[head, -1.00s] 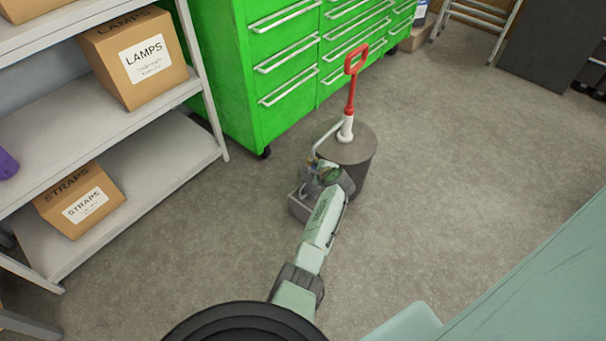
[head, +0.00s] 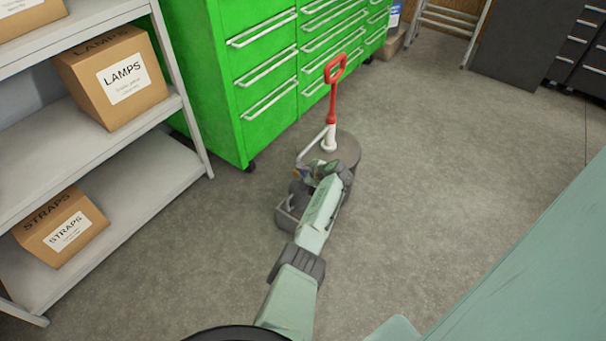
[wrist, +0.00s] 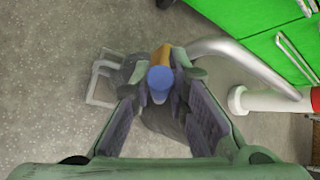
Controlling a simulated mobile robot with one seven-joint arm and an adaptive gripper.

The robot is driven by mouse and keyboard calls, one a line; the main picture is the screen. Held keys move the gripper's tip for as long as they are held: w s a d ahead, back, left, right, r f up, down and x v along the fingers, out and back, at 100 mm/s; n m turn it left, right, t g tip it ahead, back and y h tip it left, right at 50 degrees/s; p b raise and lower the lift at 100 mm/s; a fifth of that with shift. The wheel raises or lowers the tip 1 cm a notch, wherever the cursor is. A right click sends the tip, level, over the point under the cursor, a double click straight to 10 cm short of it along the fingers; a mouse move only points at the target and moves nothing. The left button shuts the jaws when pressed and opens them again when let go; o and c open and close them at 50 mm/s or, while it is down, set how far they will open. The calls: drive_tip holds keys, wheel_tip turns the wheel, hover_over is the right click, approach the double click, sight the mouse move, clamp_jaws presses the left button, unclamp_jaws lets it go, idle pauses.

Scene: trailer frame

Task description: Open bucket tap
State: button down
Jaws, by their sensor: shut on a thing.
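A dark grey bucket (head: 348,150) stands on the floor with a red-handled pump (head: 332,95) on its lid. A bent grey pipe (wrist: 240,55) runs from the white pump base (wrist: 270,101) to a brass-coloured tap (wrist: 161,56) with a blue handle (wrist: 160,82). My gripper (wrist: 160,76) has its two fingers on either side of the tap handle and is shut on it. In the head view my gripper (head: 315,170) is at the bucket's near left side; my arm hides much of the tap and bucket front.
A grey open container (head: 285,218) sits on the floor below the tap. A green drawer cabinet (head: 235,100) stands behind. A shelf rack (head: 130,195) with LAMPS (head: 120,85) and STRAPS (head: 62,228) boxes is at left. Floor to the right is clear.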

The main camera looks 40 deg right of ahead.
drive_tip(key=c, duration=1.5)
unclamp_jaws()
drive_tip(key=shift+c, duration=0.2)
drive_tip(key=v, duration=1.2)
